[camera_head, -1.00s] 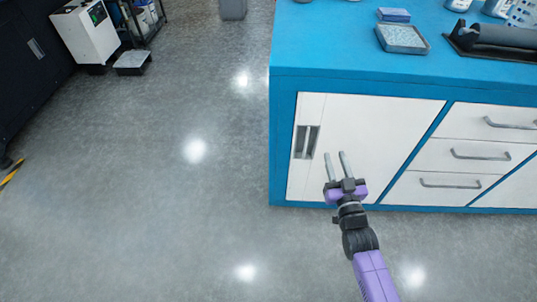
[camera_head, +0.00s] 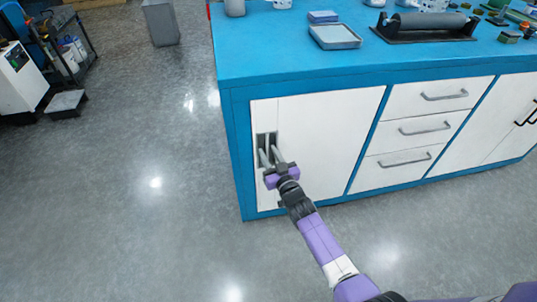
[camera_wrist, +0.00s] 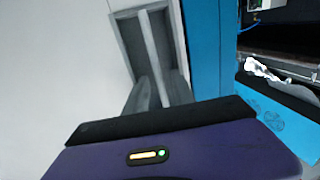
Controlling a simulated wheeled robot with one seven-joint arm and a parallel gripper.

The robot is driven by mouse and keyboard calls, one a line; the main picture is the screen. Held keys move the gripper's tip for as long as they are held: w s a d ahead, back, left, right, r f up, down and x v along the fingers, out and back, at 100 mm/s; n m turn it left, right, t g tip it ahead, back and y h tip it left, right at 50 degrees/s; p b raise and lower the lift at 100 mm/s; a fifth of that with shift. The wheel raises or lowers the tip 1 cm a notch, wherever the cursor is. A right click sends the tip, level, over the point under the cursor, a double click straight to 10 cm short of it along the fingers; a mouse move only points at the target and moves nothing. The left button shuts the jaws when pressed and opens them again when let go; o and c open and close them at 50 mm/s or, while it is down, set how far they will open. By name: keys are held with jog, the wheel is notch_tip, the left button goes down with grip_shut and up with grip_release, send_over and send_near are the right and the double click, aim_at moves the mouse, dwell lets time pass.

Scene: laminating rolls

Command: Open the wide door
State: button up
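The wide door (camera_head: 325,130) is a white panel at the left end of the blue workbench front. It looks closed, flush with the front. Its grey handle (camera_head: 267,140) is a vertical bar in a recess near the left edge; the wrist view shows the recess and bar (camera_wrist: 151,45) closely. My gripper (camera_head: 270,156) is in front of the handle. Its two fingers are apart and point into the recess, one on each side of the bar. I cannot tell whether they touch it. The gripper body hides the lower part of the wrist view.
Several white drawers (camera_head: 423,128) with bar handles are right of the door. A tray (camera_head: 335,37) and a dark roller (camera_head: 428,22) lie on the blue worktop (camera_head: 290,50). A grey bin (camera_head: 160,22) stands behind. The floor (camera_head: 150,220) left and in front is clear.

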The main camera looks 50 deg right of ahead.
jog(key=shift+c, duration=0.2)
grip_shut()
dwell(1.3)
